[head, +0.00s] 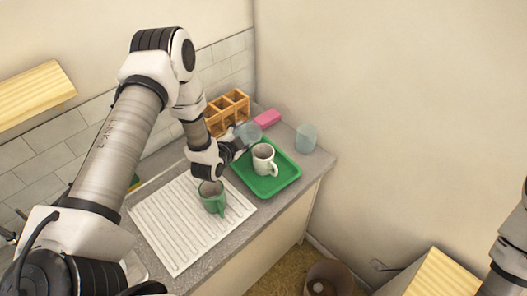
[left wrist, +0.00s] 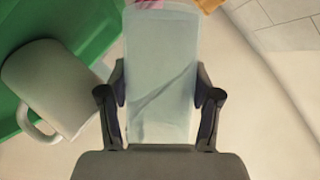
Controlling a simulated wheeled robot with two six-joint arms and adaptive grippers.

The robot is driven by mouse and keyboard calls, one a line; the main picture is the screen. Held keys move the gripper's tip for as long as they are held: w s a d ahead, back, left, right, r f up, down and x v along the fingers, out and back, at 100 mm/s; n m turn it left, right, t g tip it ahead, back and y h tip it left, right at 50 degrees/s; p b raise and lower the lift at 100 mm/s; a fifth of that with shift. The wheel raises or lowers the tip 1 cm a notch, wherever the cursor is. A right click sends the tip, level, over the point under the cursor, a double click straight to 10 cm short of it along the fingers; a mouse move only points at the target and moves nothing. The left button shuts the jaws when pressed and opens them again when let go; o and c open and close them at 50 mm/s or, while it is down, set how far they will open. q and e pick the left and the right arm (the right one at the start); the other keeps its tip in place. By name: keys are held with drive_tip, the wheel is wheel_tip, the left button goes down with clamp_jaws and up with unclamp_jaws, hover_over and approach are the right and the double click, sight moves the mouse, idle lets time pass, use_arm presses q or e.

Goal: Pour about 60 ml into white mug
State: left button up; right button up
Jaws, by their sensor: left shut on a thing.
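The white mug (head: 263,163) stands upright on a green tray (head: 285,178) at the counter's right part. It also shows at the left of the left wrist view (left wrist: 48,88). My left gripper (head: 238,146) is shut on a translucent glass (head: 248,132), with a finger on each side of it in the left wrist view (left wrist: 160,75). The glass is above the tray's far left side, beside the white mug and apart from it. A diagonal dark line crosses the glass; I cannot tell whether it is a liquid surface. The mug's contents are unclear. My right gripper is out of view.
A green mug (head: 212,200) stands on the white ribbed drainboard (head: 175,225), under my left wrist. Another translucent glass (head: 306,138) stands right of the tray. A pink block (head: 267,119) and a wooden rack (head: 232,104) are behind. A bin (head: 330,278) is on the floor.

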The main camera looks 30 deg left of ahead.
use_arm(q)
drive_tip(key=shift+w+r+b, duration=0.15)
drive_tip(key=shift+r+b, duration=0.4)
drive_tip(key=shift+r, duration=0.1)
drive_tip(key=shift+a+f+n+h+b, duration=0.1)
drive_tip(key=shift+f+n+h+b, duration=0.2)
drive_tip(key=shift+n, duration=0.1)
drive_tip(key=shift+f+n+b, duration=0.3)
drive_tip(key=shift+n+b, duration=0.05)
drive_tip(key=shift+n, duration=0.05)
drive_tip(key=shift+a+n+h, duration=0.3)
drive_tip(key=shift+a+h, duration=0.05)
drive_tip(key=shift+h, duration=0.05)
drive_tip(key=shift+w+a+f+h, duration=0.1)
drive_tip(key=shift+a+h, duration=0.05)
drive_tip(key=shift+h, duration=0.15)
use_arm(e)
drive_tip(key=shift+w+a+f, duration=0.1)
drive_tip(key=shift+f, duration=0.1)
